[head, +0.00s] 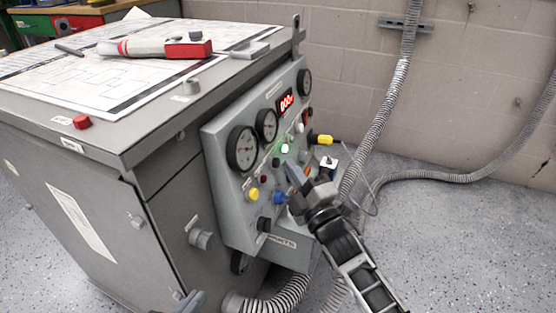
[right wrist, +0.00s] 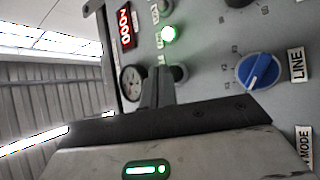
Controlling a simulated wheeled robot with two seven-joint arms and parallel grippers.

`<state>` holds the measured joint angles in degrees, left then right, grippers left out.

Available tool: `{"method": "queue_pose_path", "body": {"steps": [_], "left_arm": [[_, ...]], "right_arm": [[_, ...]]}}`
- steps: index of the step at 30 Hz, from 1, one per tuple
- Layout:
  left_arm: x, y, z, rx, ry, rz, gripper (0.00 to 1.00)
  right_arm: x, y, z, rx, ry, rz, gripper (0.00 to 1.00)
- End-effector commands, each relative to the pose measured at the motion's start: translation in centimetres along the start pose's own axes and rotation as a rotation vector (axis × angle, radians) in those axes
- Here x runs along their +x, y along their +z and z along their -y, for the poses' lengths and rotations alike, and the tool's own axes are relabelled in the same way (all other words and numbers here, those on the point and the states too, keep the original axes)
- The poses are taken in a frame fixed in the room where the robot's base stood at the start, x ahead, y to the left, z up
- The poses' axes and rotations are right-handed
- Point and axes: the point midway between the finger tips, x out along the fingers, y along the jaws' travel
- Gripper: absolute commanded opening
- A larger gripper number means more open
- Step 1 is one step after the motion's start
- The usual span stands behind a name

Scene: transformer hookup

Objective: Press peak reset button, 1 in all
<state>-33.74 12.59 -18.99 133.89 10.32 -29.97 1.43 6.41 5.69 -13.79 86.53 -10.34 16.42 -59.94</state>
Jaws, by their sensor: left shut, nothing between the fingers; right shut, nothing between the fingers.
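The grey control panel (head: 228,205) stands on the front of a cabinet. It carries gauges, a red lit display (head: 286,102), a green light (head: 284,148) and several small buttons and knobs. I cannot read which one is the peak reset button. My right gripper (head: 293,170) is shut and empty, close to the panel below the green light. In the right wrist view its fingertips (right wrist: 158,82) are beside a small dark round button (right wrist: 179,73), partly hidden; contact cannot be told. What seems to be my left gripper (head: 186,302) shows only at the bottom edge, away from the panel.
A blue selector knob (right wrist: 259,71) is right of the fingertips in the wrist view. A yellow button (head: 252,194) is low on the panel. A red-and-white tool (head: 165,48) lies on the cabinet top. Corrugated conduits (head: 375,125) run by the wall.

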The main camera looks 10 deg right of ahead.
Motion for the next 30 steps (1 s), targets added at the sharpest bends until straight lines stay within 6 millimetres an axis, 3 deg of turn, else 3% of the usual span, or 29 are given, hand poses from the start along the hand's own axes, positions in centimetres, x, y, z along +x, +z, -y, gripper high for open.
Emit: {"method": "queue_pose_path", "body": {"steps": [14,30], "left_arm": [[-0.5,-0.4,-0.2,-0.005,-0.001,0.002,0.00],[-1.3,-2.8,-0.7,-0.004,0.001,0.000,0.00]], "right_arm": [[-0.4,0.3,-0.5,0.000,0.001,0.001,0.00],[-3.6,2.7,-2.9,0.000,0.001,0.001,0.00]]}}
